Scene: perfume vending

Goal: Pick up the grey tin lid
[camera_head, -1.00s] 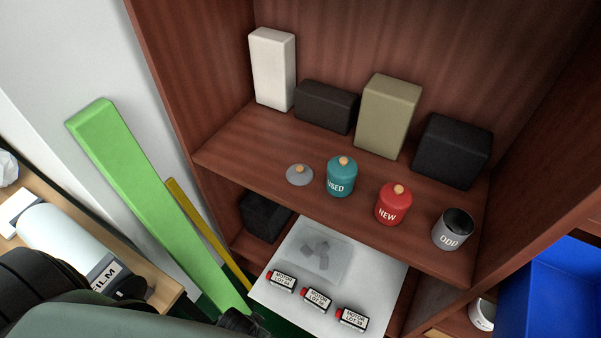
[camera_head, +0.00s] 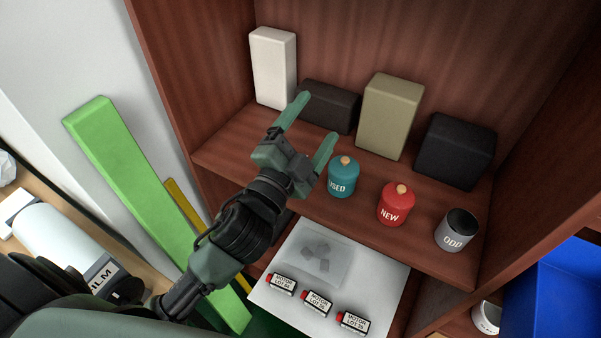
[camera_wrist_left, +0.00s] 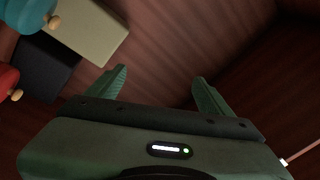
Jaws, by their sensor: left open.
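The grey tin lid does not show now; my left gripper (camera_head: 317,119) and wrist cover its place on the upper shelf, left of the teal tin. The gripper is open and empty, reaching over the shelf with its fingers spread toward the back. It also shows in the wrist view (camera_wrist_left: 160,76), with nothing between the fingers. The grey tin marked ODD (camera_head: 456,231) stands without a lid at the shelf's right. The teal tin marked USED (camera_head: 342,178) is close beside the right finger. My right gripper is not in view.
A red tin (camera_head: 394,207) stands between the teal and grey tins. White (camera_head: 273,68), dark (camera_head: 328,107), khaki (camera_head: 389,116) and black (camera_head: 455,151) boxes line the back. Below is a white tray (camera_head: 383,285) with small labelled boxes. A blue bin (camera_head: 555,295) is at right.

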